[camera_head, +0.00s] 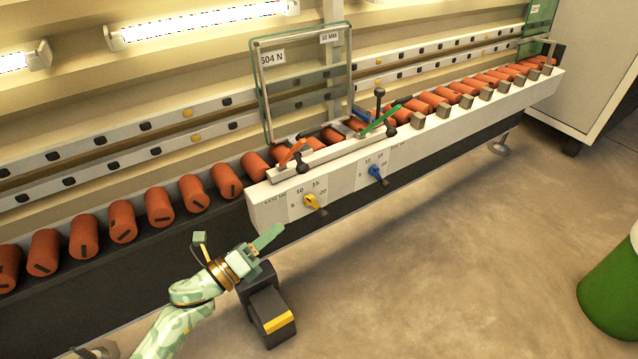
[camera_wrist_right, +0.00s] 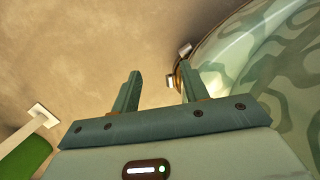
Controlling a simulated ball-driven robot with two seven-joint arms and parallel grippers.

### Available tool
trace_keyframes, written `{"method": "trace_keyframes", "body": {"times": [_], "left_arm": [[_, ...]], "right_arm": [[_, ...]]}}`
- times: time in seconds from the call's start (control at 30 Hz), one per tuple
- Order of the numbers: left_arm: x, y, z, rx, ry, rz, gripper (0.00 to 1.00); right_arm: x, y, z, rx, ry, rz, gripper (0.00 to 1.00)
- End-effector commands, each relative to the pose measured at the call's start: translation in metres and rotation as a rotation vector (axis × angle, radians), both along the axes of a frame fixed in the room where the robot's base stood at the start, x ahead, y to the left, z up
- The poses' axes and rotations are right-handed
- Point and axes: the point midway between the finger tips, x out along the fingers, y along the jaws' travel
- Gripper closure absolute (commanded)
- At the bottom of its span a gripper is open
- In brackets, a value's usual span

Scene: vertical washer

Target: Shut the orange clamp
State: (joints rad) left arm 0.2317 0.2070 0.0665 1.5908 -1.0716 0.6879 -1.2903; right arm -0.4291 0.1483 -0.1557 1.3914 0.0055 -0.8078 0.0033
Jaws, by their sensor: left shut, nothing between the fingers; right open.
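The orange clamp (camera_head: 292,151) sits on the white rail near its left end, below the glass panel marked 504 N. Its orange lever leans up to the right, with dark parts at its base. I cannot tell from this view how far it is open. My left gripper (camera_head: 268,238) is shut and empty, in front of and below the white panel, apart from the clamp. My right gripper (camera_wrist_right: 156,88) is open and empty in the right wrist view, over bare floor; it does not show in the head view.
A green lever (camera_head: 380,121) and a blue one (camera_head: 362,115) stand further right on the rail. Yellow (camera_head: 312,201) and blue (camera_head: 376,172) knobs stick out of the front panel. Orange rollers (camera_head: 159,207) line the conveyor. A black and yellow block (camera_head: 268,312) stands below my left gripper.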

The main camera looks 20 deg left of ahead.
Motion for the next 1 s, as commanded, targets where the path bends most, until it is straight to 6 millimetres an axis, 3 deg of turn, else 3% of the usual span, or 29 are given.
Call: {"method": "trace_keyframes", "body": {"times": [0.47,0.93,1.0], "left_arm": [[0.009,-0.005,0.003,0.002,-0.006,-0.002,1.0],[0.092,-0.047,0.015,0.003,-0.004,-0.001,1.0],[0.096,-0.036,0.026,0.006,-0.006,-0.001,1.0]], "right_arm": [[0.007,0.0,0.003,-0.005,-0.006,0.008,0.55],[0.071,-0.002,0.04,-0.061,-0.065,0.081,0.55],[0.07,-0.002,0.042,-0.062,-0.064,0.08,0.55]]}}
